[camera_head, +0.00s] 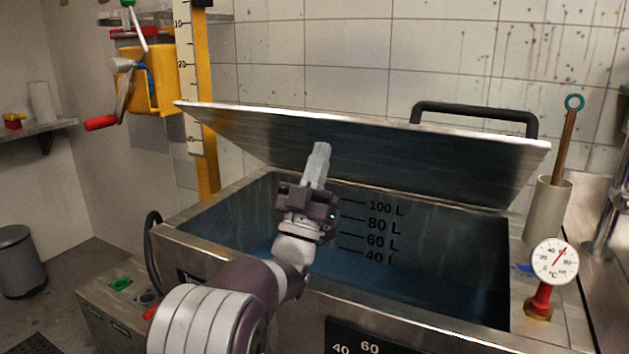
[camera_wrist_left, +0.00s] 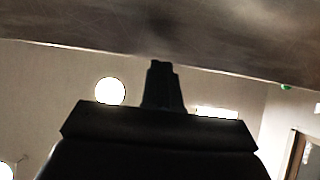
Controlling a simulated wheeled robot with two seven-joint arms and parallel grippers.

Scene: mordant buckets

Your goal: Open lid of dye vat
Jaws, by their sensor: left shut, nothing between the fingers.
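The dye vat (camera_head: 450,335) is a steel tub with blue liquid low inside and litre marks on its inner back wall. Its lid (camera_head: 400,155) is tilted up, hinged at the back, with a black bar handle (camera_head: 475,112) along its top edge. My left gripper (camera_head: 321,150) is shut and empty, fingers pointing up in front of the lid's underside. Whether the fingertips touch the lid cannot be told. In the left wrist view the fingers (camera_wrist_left: 162,80) are together below the lid's grey underside (camera_wrist_left: 180,30). My right gripper is not in view.
A dial thermometer (camera_head: 553,262) stands on the vat's right rim, near a holder (camera_head: 547,208) with a wooden-handled tool. A yellow crank device (camera_head: 150,80) and a scale post (camera_head: 203,100) stand at the left. A grey bin (camera_head: 20,262) is on the floor.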

